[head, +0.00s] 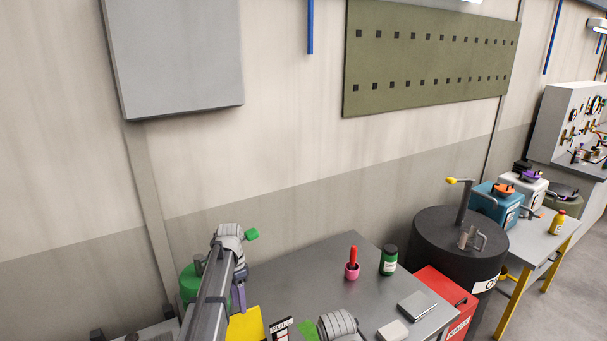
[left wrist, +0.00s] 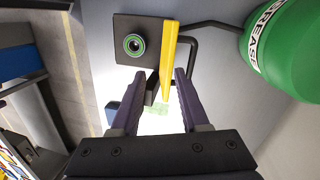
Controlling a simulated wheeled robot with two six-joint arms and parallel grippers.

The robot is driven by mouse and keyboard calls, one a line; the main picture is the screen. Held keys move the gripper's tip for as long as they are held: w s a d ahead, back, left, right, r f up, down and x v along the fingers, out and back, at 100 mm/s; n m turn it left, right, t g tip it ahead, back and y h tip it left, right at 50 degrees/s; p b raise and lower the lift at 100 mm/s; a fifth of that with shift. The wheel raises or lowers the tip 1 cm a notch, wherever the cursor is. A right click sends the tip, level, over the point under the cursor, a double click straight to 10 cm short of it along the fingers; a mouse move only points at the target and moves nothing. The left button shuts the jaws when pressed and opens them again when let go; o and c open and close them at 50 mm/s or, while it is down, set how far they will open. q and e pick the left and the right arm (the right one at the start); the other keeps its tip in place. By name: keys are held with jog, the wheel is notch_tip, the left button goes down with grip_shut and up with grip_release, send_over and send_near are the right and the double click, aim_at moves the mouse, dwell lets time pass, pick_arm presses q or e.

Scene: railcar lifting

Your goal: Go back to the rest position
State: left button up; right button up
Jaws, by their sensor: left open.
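My left arm comes up from the bottom left of the head view, and its left gripper (head: 240,297) points down by the left end of the grey workbench (head: 320,260). In the left wrist view the two purple fingers of the left gripper (left wrist: 160,78) are apart. A yellow bar (left wrist: 169,50) on a dark plate with a green-ringed round part (left wrist: 134,44) shows between and beyond the fingertips. I cannot tell whether a finger touches it. My right gripper does not show.
A green grease container (left wrist: 288,50) stands close by. The bench also holds a pink pot (head: 352,272) with a red-handled tool, a green-labelled jar (head: 389,262) and a grey box (head: 417,305). A dark drum (head: 445,245) and red box (head: 440,290) stand to the right.

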pick_arm(q)
jog(key=s+d+n+t, duration=0.1)
jog(key=s+d+n, duration=0.3)
jog(key=s, duration=0.6)
jog(key=s+d+n+t, duration=0.25)
jog(key=s+n, duration=0.25)
jog(key=s, duration=0.6)
jog(key=s+d+f+m+g+y+b, duration=0.1)
jog(key=s+d+f+m+b, duration=0.2)
jog(key=d+f+b, duration=0.8)
jog(key=shift+s+f+m+g+y+b, duration=0.35)
jog(key=shift+s+f+b, duration=0.25)
jog(key=shift+f+b, duration=0.2)
